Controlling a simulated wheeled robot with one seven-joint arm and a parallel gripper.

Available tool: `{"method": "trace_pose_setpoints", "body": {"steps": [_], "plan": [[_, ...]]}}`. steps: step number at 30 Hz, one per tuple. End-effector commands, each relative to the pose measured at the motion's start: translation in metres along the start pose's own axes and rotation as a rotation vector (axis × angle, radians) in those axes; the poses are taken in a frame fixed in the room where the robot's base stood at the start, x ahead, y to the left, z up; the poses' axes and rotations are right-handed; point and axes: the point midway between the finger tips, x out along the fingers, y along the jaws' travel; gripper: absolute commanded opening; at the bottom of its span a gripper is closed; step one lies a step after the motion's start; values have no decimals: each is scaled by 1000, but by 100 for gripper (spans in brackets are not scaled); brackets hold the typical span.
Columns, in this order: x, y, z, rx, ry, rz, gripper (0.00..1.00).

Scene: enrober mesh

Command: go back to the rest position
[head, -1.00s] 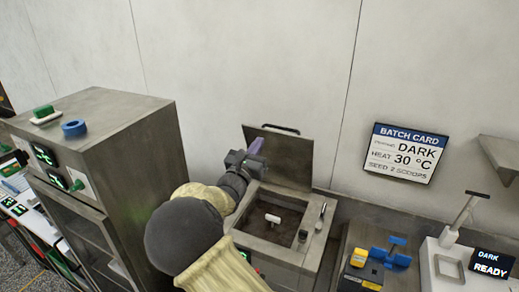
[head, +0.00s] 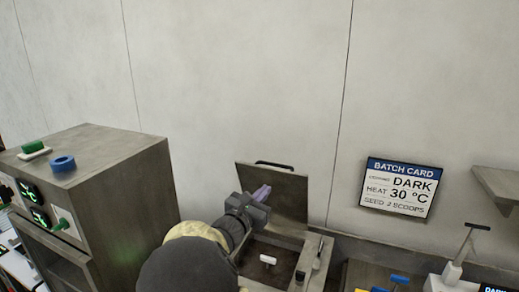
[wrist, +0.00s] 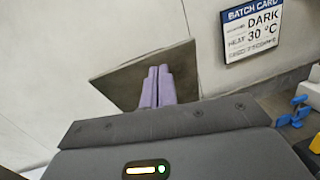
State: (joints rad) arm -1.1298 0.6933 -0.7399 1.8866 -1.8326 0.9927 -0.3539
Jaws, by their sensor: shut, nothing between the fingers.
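My gripper (head: 263,193) is raised in front of the open lid (head: 285,190) of the steel tank (head: 318,262). Its purple fingers are together with nothing between them, as the wrist view also shows (wrist: 158,70). In the wrist view the lid (wrist: 118,88) stands behind the fingertips. I cannot tell how far the fingertips are from the lid. My forearm hides the front and left of the tank.
A tall steel cabinet (head: 110,165) stands at the left, with a blue ring (head: 63,163) and a green block (head: 33,147) on top. A batch card (head: 401,187) hangs on the wall. A steel shelf (head: 497,187) juts out at the right. A white stand with a handle (head: 460,262) is below it.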

Motion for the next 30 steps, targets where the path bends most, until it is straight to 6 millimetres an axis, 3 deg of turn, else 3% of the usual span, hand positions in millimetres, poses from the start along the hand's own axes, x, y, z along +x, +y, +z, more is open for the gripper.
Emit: {"method": "trace_pose_setpoints", "body": {"steps": [3, 7, 12, 15, 21, 30], "plan": [[17, -66, -26, 125, 146, -187, 0], [14, -138, -60, 306, 313, -419, 0], [-14, -213, -96, 579, 487, -724, 0], [-39, -243, -110, 750, 562, -898, 0], [-92, -279, -126, 1115, 646, -1224, 0], [-154, -295, -121, 1700, 592, -1644, 0]]}}
